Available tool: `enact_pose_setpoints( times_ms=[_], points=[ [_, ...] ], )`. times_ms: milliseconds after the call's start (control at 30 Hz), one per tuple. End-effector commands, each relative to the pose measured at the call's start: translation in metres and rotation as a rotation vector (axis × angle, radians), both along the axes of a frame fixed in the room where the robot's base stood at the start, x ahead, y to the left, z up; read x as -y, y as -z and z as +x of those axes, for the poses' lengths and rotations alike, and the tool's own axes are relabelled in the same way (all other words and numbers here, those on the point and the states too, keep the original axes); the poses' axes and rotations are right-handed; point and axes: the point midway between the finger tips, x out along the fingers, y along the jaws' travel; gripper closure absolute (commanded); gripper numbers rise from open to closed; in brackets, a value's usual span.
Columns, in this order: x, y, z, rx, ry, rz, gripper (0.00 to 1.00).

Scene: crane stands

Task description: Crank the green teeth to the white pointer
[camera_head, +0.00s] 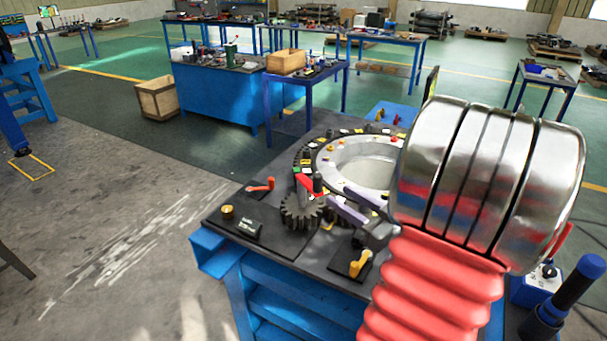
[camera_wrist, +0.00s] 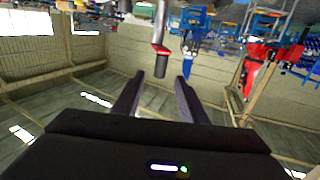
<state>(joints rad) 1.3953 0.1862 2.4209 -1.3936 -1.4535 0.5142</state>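The large toothed ring (camera_head: 350,153) lies on the black top of a blue stand and carries small coloured marks; green teeth and the white pointer are too small to tell apart surely. A dark pinion (camera_head: 302,211) meshes at its near left side. A red crank arm (camera_head: 305,184) with an upright black handle (camera_head: 318,184) sits above the pinion. My gripper (camera_head: 337,198) is open and empty, just right of the handle. In the wrist view the handle (camera_wrist: 161,62) shows between and beyond the two spread fingers (camera_wrist: 157,88), apparently not touching them.
On the stand top are a red lever (camera_head: 260,186), a yellow lever (camera_head: 360,263), a brass knob (camera_head: 228,212) and a dark plate (camera_head: 248,227). My arm hides the ring's right side.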

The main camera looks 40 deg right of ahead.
Motion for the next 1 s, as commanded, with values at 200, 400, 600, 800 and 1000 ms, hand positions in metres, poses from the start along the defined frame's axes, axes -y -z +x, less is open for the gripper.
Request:
enact_pose_setpoints(
  times_ms=[200, 400, 600, 800, 1000],
  points=[
    [0.001, 0.0, -0.007, 0.013, -0.005, 0.012, 0.61],
    [0.003, 0.0, -0.009, 0.012, 0.003, 0.012, 0.61],
    [0.003, 0.0, -0.003, 0.011, 0.004, 0.011, 0.61],
    [0.004, 0.0, 0.015, 0.012, 0.003, 0.011, 0.61],
    [0.005, 0.0, 0.037, 0.012, 0.004, 0.011, 0.61]
  ],
)
